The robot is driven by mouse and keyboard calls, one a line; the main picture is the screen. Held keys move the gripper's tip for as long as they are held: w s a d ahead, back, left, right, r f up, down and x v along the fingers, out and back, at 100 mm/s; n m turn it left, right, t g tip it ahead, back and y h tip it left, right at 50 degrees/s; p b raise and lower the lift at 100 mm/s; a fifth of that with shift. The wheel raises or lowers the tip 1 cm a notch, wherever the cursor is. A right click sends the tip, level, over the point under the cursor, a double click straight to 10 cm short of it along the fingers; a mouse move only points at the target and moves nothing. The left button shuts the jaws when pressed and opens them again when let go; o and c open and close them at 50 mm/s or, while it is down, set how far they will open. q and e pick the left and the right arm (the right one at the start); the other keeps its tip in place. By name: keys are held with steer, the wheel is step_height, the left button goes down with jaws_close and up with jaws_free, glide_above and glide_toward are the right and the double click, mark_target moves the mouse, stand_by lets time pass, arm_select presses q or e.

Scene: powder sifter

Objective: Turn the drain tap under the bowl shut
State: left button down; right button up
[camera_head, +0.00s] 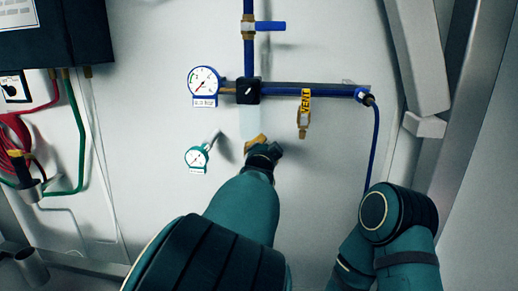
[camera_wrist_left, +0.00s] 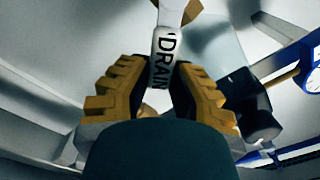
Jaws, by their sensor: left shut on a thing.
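The drain tap's white lever, marked DRAIN (camera_wrist_left: 163,55), stands between the two yellow-padded fingers of my left gripper (camera_wrist_left: 155,90) in the left wrist view. The gripper is shut on the lever. A brass part shows at the lever's far end. In the head view my left gripper (camera_head: 258,144) is just under the pale, see-through bowl (camera_head: 250,122), and hides the tap. The bowl hangs below a black block (camera_head: 247,91) on the blue pipe. My right arm is bent at the lower right, and its gripper is out of view.
A blue-rimmed gauge (camera_head: 204,81) is left of the block, and a green-rimmed gauge (camera_head: 197,157) is lower left. A brass valve with a yellow VENT tag (camera_head: 305,100) hangs to the right. A blue-handled valve (camera_head: 268,26) is above. Bare wall lies between them.

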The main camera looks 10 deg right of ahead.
arm_select(q)
steer(key=shift+s+d+f+m+b, duration=0.1)
steer(key=shift+d+f+m+b, duration=0.15)
steer(key=shift+f+m+b, duration=0.7)
steer(key=shift+s+d+f+m+b, duration=0.15)
steer(key=shift+f+m+b, duration=0.25)
steer(key=shift+m+b, duration=1.05)
steer(key=shift+d+f+m+b, duration=0.3)
steer(key=shift+f+m+b, duration=0.45)
steer(key=shift+m, duration=0.85)
steer(key=c, duration=0.8)
jaws_free()
steer(key=shift+w, duration=0.1)
